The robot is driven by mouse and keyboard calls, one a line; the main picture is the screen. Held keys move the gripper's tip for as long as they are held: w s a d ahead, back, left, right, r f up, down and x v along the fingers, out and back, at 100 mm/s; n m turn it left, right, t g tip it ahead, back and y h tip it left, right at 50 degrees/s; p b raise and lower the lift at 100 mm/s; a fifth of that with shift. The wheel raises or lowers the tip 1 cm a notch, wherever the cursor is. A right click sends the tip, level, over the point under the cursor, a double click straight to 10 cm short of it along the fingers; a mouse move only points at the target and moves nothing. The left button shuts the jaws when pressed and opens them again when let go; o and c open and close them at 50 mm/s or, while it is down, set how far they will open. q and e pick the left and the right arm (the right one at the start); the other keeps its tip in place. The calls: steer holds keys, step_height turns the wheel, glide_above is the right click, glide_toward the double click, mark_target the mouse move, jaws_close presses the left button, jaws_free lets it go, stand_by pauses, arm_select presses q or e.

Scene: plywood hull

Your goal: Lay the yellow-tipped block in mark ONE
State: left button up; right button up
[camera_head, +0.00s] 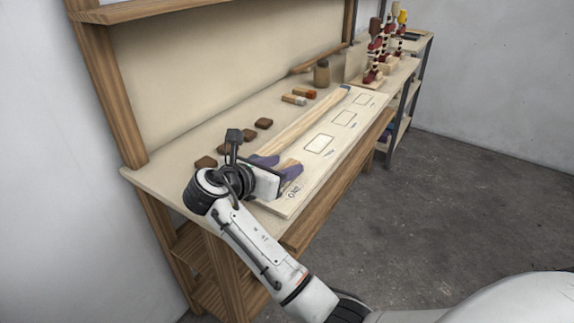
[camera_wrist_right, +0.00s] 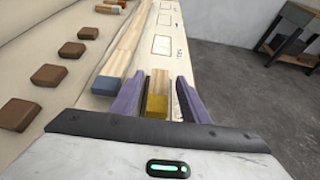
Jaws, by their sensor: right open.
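The yellow-tipped block (camera_wrist_right: 157,106) lies on the cream board (camera_wrist_right: 185,62) between the purple fingers of my right gripper (camera_wrist_right: 160,85), its yellow end towards the wrist. The fingers are open, one on each side; narrow gaps seem to show. In the head view the block's bare wood (camera_head: 287,165) shows between the fingers (camera_head: 279,166). The label ONE (camera_head: 293,191) is readable at the board's near end. The outline of mark ONE is hidden by the gripper and block, so I cannot tell how the block fits it. My left gripper is not in view.
A blue-ended wooden piece (camera_wrist_right: 106,85) lies just left of the left finger. Several brown blocks (camera_head: 264,123) line the bench's wall side. Orange- and red-ended blocks (camera_head: 293,99), a jar (camera_head: 321,74) and a rack (camera_head: 385,55) stand farther back. An empty outlined mark (camera_head: 319,144) is clear.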

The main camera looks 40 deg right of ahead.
steer(key=v, duration=0.8)
steer(key=shift+s+a+r, duration=0.1)
steer(key=shift+a, duration=0.1)
steer(key=shift+s+a+r, duration=0.2)
steer(key=shift+a+r, duration=0.05)
steer(key=shift+a, duration=0.25)
steer(key=shift+f, duration=0.1)
